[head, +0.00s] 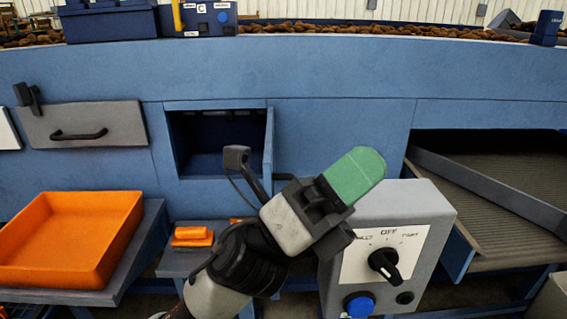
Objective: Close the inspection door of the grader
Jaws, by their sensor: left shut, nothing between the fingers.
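The grader (340,72) is a long blue machine across the head view. A dark rectangular opening in its front is uncovered. The inspection door (268,150) appears as a narrow blue panel at the opening's right side, swung outward and seen nearly edge-on, so it stands open. My left gripper (357,174) is shut and empty, its green fingers pointing up and right. It appears to the right of the door and above the grey control box; its distance from the grader is hard to tell. My left wrist hides the area below the door. My right gripper is not in view.
The control box (425,208) with a black knob and blue button stands at lower right. An orange tray (112,225) is at left, and orange items (192,236) lie below the opening. A grey panel (120,122) with a black handle is left of the opening.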

